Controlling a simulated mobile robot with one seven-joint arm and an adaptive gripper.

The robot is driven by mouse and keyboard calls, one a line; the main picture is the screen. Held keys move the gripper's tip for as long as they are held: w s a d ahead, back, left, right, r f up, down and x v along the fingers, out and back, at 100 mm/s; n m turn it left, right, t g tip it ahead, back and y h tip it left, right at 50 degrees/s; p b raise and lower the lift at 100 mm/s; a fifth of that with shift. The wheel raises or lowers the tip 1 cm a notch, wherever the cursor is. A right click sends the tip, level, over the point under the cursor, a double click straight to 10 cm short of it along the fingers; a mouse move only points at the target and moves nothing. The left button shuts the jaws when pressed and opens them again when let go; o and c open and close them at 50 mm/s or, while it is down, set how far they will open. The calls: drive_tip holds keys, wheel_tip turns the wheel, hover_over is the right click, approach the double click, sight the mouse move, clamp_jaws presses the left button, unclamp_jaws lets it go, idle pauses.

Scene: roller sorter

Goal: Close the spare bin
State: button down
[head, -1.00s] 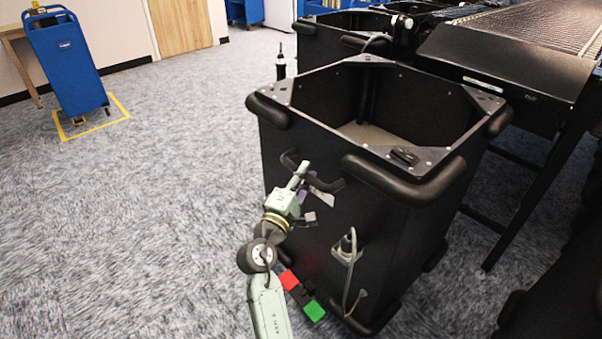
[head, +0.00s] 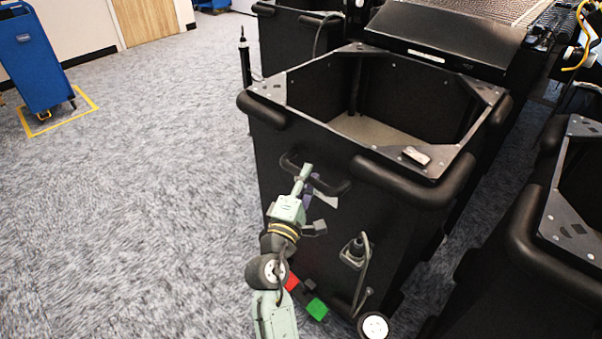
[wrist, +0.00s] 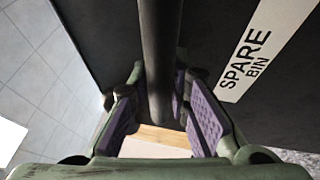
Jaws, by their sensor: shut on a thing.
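The spare bin (head: 400,231) is a tall black open-topped bin with padded corners, upright on the carpet in the head view. Its label (wrist: 258,50) reads "SPARE BIN" in the wrist view. A dark bar handle (head: 289,164) is on its near side. My gripper (head: 312,189) is shut on this handle. In the wrist view the handle (wrist: 158,50) runs between the purple pads of my gripper (wrist: 165,108). The bin's far rim is close to the black chute (head: 450,38) of the roller sorter; any gap between them is hard to judge.
Another black bin (head: 535,235) stands close on the right. A further black bin (head: 285,35) is behind on the left, with a thin black post (head: 244,58) near it. A blue cart (head: 30,60) stands far left. The carpet (head: 140,180) on the left is clear.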

drive_tip(key=shift+s+d+f, duration=0.1)
drive_tip(key=shift+d+f, duration=0.05)
drive_tip(key=shift+d, duration=0.05)
drive_tip(key=c, duration=1.5)
unclamp_jaws()
